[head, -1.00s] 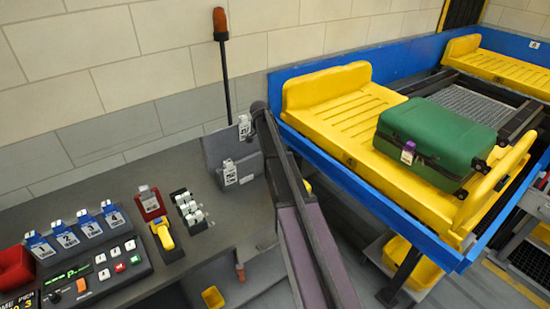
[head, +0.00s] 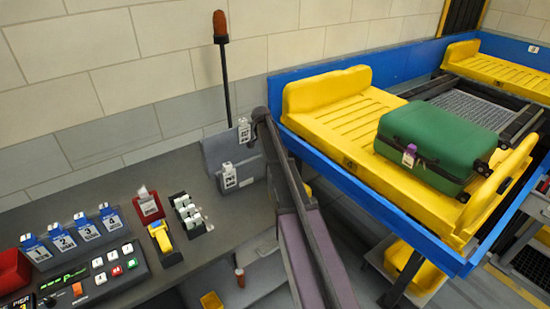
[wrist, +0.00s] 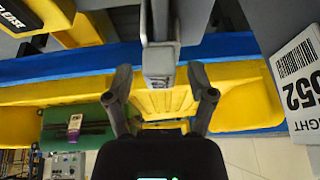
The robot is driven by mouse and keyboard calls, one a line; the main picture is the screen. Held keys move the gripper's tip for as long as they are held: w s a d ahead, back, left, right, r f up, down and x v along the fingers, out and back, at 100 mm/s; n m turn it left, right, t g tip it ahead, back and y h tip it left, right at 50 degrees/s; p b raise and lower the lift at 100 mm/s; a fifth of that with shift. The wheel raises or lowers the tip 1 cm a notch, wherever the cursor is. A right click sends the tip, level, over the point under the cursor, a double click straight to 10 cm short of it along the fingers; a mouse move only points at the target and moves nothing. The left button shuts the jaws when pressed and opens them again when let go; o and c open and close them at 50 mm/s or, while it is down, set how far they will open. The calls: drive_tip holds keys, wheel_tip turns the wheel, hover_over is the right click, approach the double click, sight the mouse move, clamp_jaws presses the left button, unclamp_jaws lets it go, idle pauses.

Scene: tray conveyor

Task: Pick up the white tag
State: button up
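In the head view two white printed tags are at the grey upright holder (head: 213,152): an upper tag (head: 244,131) and a lower tag (head: 229,176). In the wrist view a large white tag (wrist: 297,80) with a barcode and black digits is at the right edge, outside my fingers. My gripper (wrist: 162,88) is open in the wrist view. A grey upright piece with a paler end (wrist: 159,66) shows between the fingers, apart from both; I cannot tell whether it is a tag seen edge-on. I cannot make out my fingers in the head view.
A green suitcase (head: 440,135) with a purple-and-white tag (head: 409,156) lies on a yellow tray (head: 335,110) on the blue-sided conveyor. The grey desk carries a button panel (head: 95,275), several blue-topped tags, a red tag holder (head: 150,207) and a yellow scanner-like device (head: 160,237).

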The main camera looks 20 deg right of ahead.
clamp_jaws()
drive_tip(key=shift+r, duration=0.1)
drive_tip(key=r+p, duration=0.7)
drive_tip(key=shift+s+r+p, duration=0.25)
drive_tip(key=shift+p, duration=0.1)
drive_tip(key=s+a, duration=0.5)
drive_tip(key=a, duration=0.8)
drive_tip(key=shift+f+b, duration=0.35)
drive_tip(key=shift+b, duration=0.05)
drive_tip(key=shift+w+r, duration=0.1)
drive_tip(key=shift+r, duration=0.05)
wheel_tip(320, 180, up, 6)
drive_tip(key=p, duration=0.6)
drive_tip(key=shift+p, duration=0.3)
drive_tip(key=shift+r, duration=0.1)
idle(0.5)
drive_tip(key=shift+f+b, duration=0.5)
